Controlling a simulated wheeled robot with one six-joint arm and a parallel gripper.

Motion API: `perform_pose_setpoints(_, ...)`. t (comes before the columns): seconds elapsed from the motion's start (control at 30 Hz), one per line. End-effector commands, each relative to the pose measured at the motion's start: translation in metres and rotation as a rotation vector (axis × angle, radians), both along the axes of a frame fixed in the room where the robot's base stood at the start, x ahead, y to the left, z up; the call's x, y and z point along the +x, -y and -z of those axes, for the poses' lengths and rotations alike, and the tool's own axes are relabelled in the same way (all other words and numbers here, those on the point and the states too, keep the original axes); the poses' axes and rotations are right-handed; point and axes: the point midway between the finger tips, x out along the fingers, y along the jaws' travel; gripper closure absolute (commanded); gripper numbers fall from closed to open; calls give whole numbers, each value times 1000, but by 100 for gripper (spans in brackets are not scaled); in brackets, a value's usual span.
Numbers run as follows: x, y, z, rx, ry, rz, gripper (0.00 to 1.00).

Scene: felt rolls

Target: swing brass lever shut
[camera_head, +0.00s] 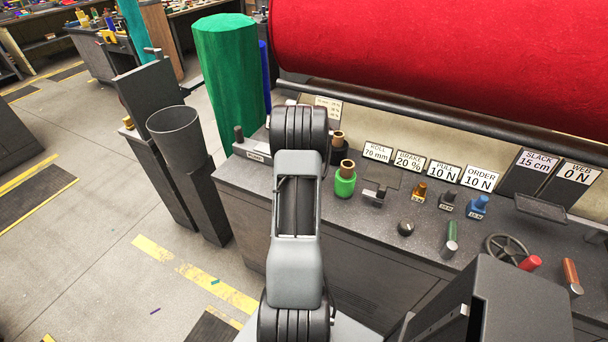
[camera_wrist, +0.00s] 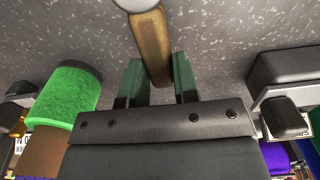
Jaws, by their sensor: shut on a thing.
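The brass lever (camera_wrist: 151,48) shows in the wrist view as a worn, brownish-gold bar. It runs from a pale round end (camera_wrist: 135,4) at the top edge down between my fingers. My gripper (camera_wrist: 157,72) has its two dark green fingers on either side of the bar, shut on it. In the head view my arm covers the lever and the gripper, so neither shows there.
A green felt roll on a brown core (camera_head: 345,180) stands on the grey bench, close right of my arm. A big red roll (camera_head: 460,50) hangs behind. Label cards, small coloured weights (camera_head: 477,206) and a handwheel (camera_head: 506,249) lie further right. A dark bin (camera_head: 178,140) stands left.

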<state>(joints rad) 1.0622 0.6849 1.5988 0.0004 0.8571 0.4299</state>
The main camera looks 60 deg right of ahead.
Motion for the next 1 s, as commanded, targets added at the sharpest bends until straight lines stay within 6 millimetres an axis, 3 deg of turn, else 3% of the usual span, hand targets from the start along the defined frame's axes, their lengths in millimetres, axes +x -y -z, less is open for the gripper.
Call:
perform_pose_setpoints(0.3,1,0,0,-1,1,5,47)
perform_pose_setpoints(0.6,1,0,-4,-1,1,2,47)
perform_pose_setpoints(0.77,1,0,-25,-4,2,1,47)
perform_pose_setpoints(1.0,1,0,-75,-4,2,2,47)
